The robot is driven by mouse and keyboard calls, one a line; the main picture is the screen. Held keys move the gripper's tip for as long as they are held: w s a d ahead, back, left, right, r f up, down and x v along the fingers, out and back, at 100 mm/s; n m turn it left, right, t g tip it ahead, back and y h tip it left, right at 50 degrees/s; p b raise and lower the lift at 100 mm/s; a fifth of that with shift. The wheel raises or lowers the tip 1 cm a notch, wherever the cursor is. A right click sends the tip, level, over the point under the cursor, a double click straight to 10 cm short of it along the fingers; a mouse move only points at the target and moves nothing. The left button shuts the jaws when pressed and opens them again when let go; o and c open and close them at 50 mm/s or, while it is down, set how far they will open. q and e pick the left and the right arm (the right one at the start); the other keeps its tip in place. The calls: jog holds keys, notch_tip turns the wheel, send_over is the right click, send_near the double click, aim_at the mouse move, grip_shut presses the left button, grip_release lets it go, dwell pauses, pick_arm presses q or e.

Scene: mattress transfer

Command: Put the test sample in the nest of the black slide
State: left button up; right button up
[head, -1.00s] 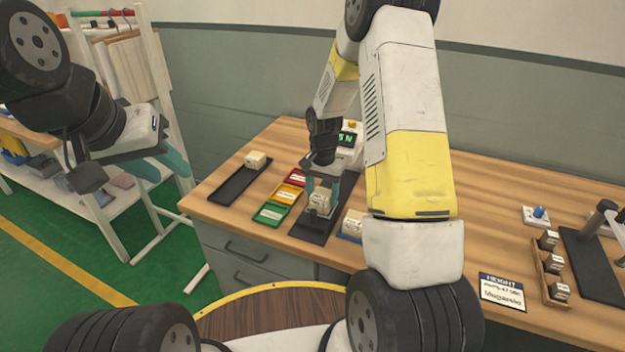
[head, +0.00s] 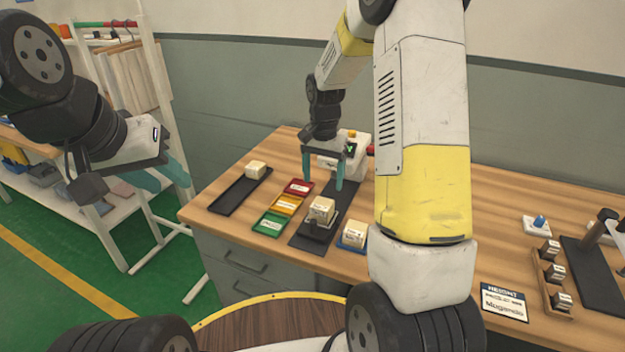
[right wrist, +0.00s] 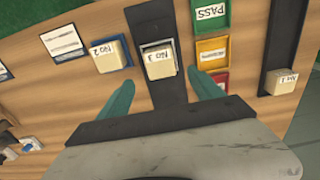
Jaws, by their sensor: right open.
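A cream block labelled No 3 (head: 321,211) sits upright in the framed nest on the black slide (head: 306,238) and shows in the right wrist view too (right wrist: 158,62). The slide runs back to a white device with a lit green display (head: 351,149). My right gripper (head: 323,184) is open and empty above the slide, behind the block and apart from it. In the right wrist view its two teal fingers (right wrist: 163,92) stand wide apart on the near side of the block. My left gripper (head: 162,178) hangs off the table at the left; its fingers look apart and empty.
Block No 1 (head: 256,169) is on a black tray (head: 232,195) at left. Red (head: 299,187), yellow (head: 286,204) and green (head: 270,224) trays lie beside the slide. Block No 2 (head: 354,232) is right of it. A wooden rack (head: 541,275) stands farther right.

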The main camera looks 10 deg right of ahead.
jog(key=s+r+n+t+y, duration=0.1)
jog(key=s+r+n+t, duration=0.1)
jog(key=s+r, duration=0.5)
jog(key=s+r+n+t, duration=0.15)
jog(key=s+r, duration=0.25)
jog(key=r, duration=0.5)
jog(key=s+a+r+n+t, duration=0.1)
jog(key=s+r+n, duration=0.1)
jog(key=s, duration=0.4)
jog(key=s+a+r+n+t+y, duration=0.1)
jog(key=s+r+n, duration=0.1)
jog(key=s, duration=0.5)
jog(key=shift+s+t, duration=0.15)
jog(key=shift+t, duration=0.2)
